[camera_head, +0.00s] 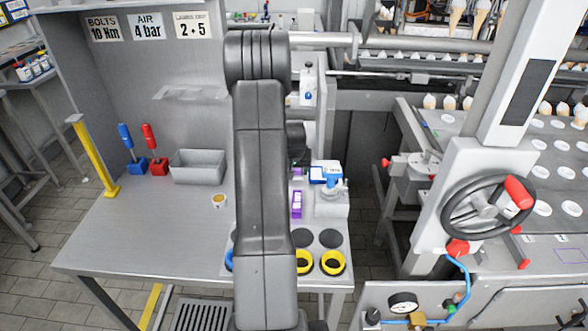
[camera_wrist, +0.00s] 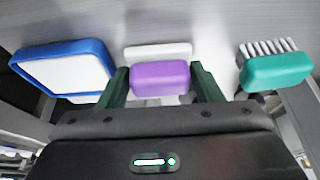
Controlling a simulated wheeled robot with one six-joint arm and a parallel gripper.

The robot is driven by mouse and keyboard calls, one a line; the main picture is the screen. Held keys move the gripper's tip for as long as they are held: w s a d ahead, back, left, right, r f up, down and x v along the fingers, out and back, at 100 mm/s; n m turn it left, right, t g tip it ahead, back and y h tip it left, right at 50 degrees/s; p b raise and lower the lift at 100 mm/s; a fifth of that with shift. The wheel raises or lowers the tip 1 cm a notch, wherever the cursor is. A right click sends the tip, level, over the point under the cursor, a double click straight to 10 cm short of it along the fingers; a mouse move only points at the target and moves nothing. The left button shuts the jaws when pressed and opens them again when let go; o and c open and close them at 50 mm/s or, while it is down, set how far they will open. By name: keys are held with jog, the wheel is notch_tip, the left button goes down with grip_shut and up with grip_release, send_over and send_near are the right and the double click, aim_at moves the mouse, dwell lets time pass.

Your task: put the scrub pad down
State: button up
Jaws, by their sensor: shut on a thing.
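A purple scrub pad (camera_wrist: 160,79) is between the two dark green fingers of my gripper (camera_wrist: 159,72) in the wrist view. The gripper is shut on it. A pale white strip (camera_wrist: 158,50) shows just beyond the purple block; I cannot tell whether it is part of the pad. In the head view my arm hides most of the gripper, and I cannot make out the held pad with certainty.
In the wrist view a blue-framed white item (camera_wrist: 65,68) is at left and a teal brush with white bristles (camera_wrist: 276,70) at right. The grey workbench (camera_head: 150,235) holds a grey bin (camera_head: 198,167), a small cup (camera_head: 218,200) and yellow rings (camera_head: 333,262). Its front left is clear.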

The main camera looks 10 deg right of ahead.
jog(key=shift+f, duration=0.2)
jog(key=o, duration=0.8)
jog(key=shift+c, duration=0.2)
jog(key=shift+r, duration=0.15)
jog(key=shift+r, duration=0.2)
jog(key=b+v, duration=0.2)
jog(key=v, duration=0.9)
jog(key=shift+r, duration=0.35)
jog(key=shift+a+f, duration=0.1)
jog(key=shift+f, duration=0.05)
